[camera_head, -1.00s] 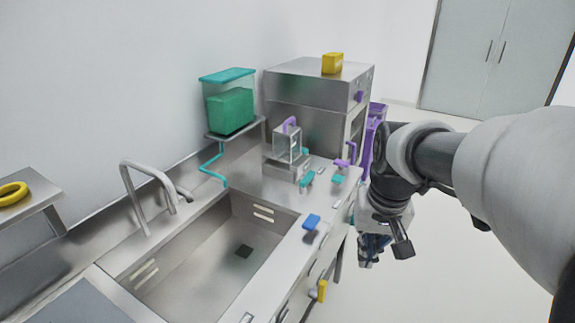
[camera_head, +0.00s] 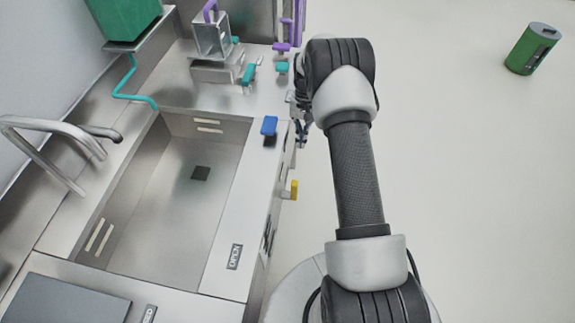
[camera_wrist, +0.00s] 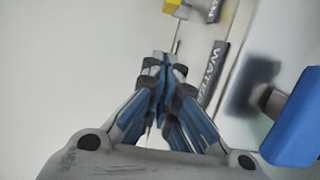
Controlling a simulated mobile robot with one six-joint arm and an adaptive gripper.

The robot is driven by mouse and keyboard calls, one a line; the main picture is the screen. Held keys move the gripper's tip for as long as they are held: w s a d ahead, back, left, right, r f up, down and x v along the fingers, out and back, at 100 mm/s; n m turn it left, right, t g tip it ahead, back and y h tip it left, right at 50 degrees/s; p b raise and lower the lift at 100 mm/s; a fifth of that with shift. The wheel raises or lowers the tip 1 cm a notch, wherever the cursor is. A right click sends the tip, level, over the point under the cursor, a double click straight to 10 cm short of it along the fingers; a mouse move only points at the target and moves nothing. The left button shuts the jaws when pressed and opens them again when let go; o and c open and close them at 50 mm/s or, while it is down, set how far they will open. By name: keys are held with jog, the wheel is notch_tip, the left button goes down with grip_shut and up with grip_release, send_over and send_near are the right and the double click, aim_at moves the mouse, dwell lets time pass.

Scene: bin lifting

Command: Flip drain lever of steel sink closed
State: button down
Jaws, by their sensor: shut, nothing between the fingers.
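A yellow lever (camera_head: 293,190) sticks out from the sink's front face; a yellow part shows at the top of the wrist view (camera_wrist: 178,8). A blue lever (camera_head: 269,126) stands on the front rim and looms large at right in the wrist view (camera_wrist: 295,125). I cannot tell for sure which is the drain lever. My gripper (camera_wrist: 165,65) is shut and empty beside the front face, partly hidden by my arm in the head view (camera_head: 301,125).
A dark label reading "WATE…" (camera_wrist: 212,75) sits beside my fingers. A curved faucet (camera_head: 55,150) rises behind the sink. Teal and purple levers (camera_head: 282,57) line the counter beyond. A green can (camera_head: 533,48) stands on the floor, which is otherwise clear at right.

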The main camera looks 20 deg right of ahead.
jog(key=f, duration=0.2)
jog(key=shift+w+d+f, duration=0.1)
jog(key=shift+w+f, duration=0.2)
jog(key=shift+s+f, duration=0.1)
jog(key=s+a+f+b, duration=0.3)
jog(key=s+f, duration=0.2)
jog(key=f, duration=0.4)
jog(key=shift+a+f, duration=0.25)
jog(key=shift+a, duration=0.1)
jog(key=shift+s, duration=0.1)
jog(key=shift+s+r, duration=0.1)
